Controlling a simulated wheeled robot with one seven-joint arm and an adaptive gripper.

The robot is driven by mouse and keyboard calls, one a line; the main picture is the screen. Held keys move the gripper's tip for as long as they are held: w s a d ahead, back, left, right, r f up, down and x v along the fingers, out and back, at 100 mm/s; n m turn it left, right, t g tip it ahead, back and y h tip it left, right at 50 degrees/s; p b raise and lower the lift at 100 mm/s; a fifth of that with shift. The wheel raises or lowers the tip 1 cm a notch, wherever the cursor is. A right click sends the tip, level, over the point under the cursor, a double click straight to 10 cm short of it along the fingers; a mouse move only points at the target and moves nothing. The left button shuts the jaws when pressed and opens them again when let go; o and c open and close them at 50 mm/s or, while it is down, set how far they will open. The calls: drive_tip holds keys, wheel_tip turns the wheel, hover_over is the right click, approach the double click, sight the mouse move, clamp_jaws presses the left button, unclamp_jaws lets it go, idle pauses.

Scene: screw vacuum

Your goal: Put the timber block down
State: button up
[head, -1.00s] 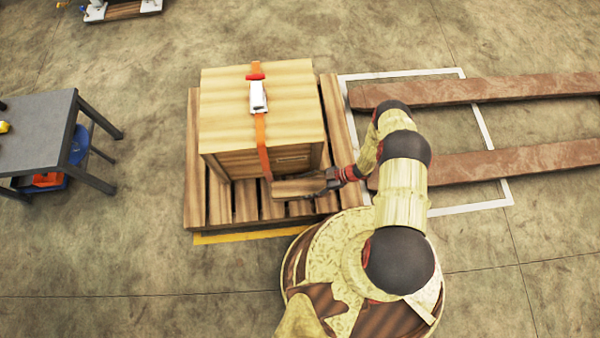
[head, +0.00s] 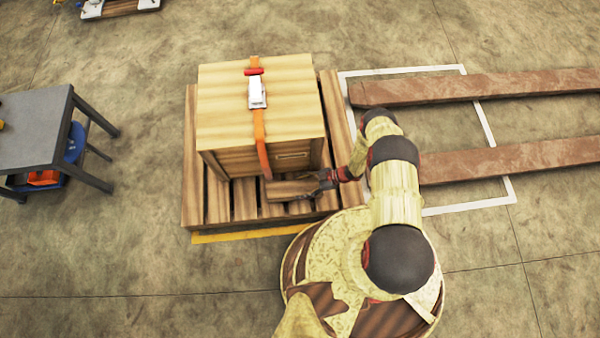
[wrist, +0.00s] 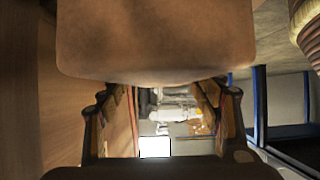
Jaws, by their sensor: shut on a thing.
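The timber block (head: 288,190) is a short brown wooden piece, low in front of the crate and over the front of the pallet. My gripper (head: 318,184) is shut on the block's right end. In the wrist view the block (wrist: 155,40) fills the upper middle, with the two gripper fingers (wrist: 165,105) on either side below it. The block is close to the crate's front face; I cannot tell whether it touches the crate or rests on the pallet slats.
A wooden crate (head: 225,110) with an orange strap (head: 260,135) sits on the slatted pallet (head: 192,200). A grey table (head: 35,125) stands at left. Brown forks (head: 470,90) lie at right. Floor below the pallet's yellow edge is clear at left.

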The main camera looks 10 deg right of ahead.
drive_tip(key=o, duration=2)
drive_tip(key=shift+f, duration=0.1)
drive_tip(key=shift+o, duration=0.4)
drive_tip(key=p+v, duration=0.2)
drive_tip(key=v, duration=1)
drive_tip(key=shift+p, duration=0.3)
